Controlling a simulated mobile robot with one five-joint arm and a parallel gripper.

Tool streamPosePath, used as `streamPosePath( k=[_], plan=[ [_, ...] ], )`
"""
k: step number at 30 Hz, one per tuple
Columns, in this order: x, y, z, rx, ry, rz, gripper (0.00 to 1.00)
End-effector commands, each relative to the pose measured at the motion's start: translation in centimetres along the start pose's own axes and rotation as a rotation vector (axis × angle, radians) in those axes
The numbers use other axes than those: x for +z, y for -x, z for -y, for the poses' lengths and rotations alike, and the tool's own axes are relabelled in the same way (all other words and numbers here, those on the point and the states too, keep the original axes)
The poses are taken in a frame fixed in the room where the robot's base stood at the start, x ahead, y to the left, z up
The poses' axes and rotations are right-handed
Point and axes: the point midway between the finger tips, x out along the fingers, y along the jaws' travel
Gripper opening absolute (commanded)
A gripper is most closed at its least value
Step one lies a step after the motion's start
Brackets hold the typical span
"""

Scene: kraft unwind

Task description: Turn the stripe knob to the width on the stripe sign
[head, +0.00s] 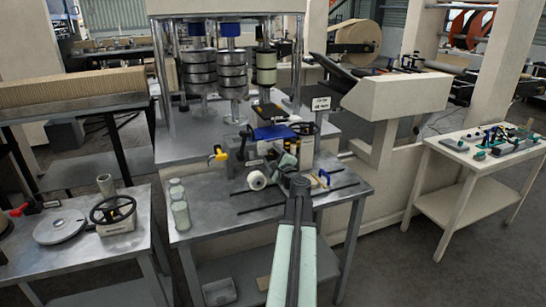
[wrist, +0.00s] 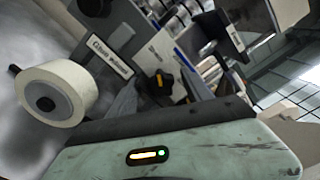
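A black knob (wrist: 158,84) with a small orange mark shows in the wrist view, on a pale machine face beside a label plate (wrist: 110,56) that seems to read "Glue" and a second blurred word. I take it as the stripe knob. My gripper (wrist: 160,98) is open, with one grey finger on each side of the knob. I cannot tell if they touch it. In the head view my gripper (head: 290,165) reaches the machine on the metal table and hides the knob.
A white roll (head: 257,180) sits left of my gripper and shows in the wrist view (wrist: 57,94). A handwheel (head: 113,210) is on the left table. A white table (head: 470,152) with small parts stands right.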

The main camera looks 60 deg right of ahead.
Motion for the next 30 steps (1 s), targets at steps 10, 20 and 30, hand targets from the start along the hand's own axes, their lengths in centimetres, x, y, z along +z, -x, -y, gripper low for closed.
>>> streamPosePath(
  k=[10, 20, 30],
  plan=[
    [0.0, 0.3, 0.0, -0.001, -0.002, -0.001, 0.58],
    [0.2, 5.8, -0.1, -0.001, -0.001, -0.001, 0.58],
    [0.0, 7.8, 0.0, 0.000, -0.001, 0.001, 0.58]
  ],
)
